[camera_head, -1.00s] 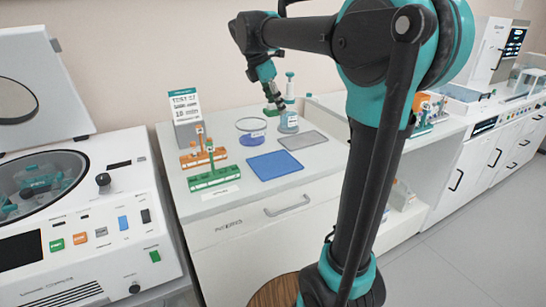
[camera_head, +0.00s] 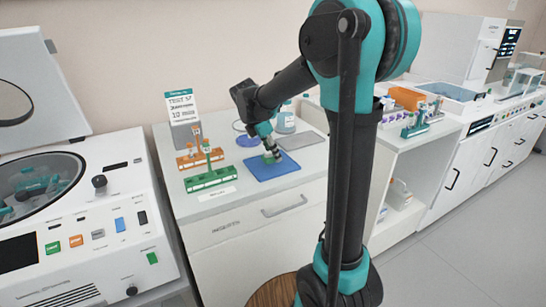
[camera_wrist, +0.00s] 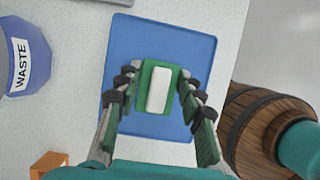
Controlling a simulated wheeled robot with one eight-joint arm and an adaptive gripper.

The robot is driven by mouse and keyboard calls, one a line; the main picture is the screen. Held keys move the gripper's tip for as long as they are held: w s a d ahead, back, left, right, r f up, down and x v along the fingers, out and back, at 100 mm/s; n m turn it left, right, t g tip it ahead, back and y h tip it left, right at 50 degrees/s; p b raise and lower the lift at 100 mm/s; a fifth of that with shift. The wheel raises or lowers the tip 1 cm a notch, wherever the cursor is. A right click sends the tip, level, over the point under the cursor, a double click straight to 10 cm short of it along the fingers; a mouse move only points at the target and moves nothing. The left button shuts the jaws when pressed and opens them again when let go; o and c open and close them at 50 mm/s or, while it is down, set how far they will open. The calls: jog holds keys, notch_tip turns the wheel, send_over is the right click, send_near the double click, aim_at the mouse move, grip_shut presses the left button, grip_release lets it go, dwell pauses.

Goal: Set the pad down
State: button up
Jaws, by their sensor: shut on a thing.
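The pad (camera_wrist: 159,90), a green block with a white top, lies between my gripper's fingers in the wrist view. My gripper (camera_wrist: 158,82) is shut on it, with a finger along each side. Both are over the blue mat (camera_wrist: 140,30), around its middle. In the head view my gripper (camera_head: 271,157) points down at the blue mat (camera_head: 286,172), with a little green of the pad at its tip. I cannot tell whether the pad touches the mat.
A blue waste container (camera_wrist: 38,60) stands left of the mat in the wrist view. Green (camera_head: 209,179) and orange (camera_head: 187,161) tube racks stand to the left, a grey mat (camera_head: 308,143) behind right. A wash bottle (camera_head: 286,121) and sign (camera_head: 181,106) are at the back.

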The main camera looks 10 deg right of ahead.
jog(key=shift+f, duration=0.85)
jog(key=shift+f, duration=0.1)
jog(key=o, duration=1.1)
jog(key=v, duration=1.2)
jog(key=shift+s, duration=0.1)
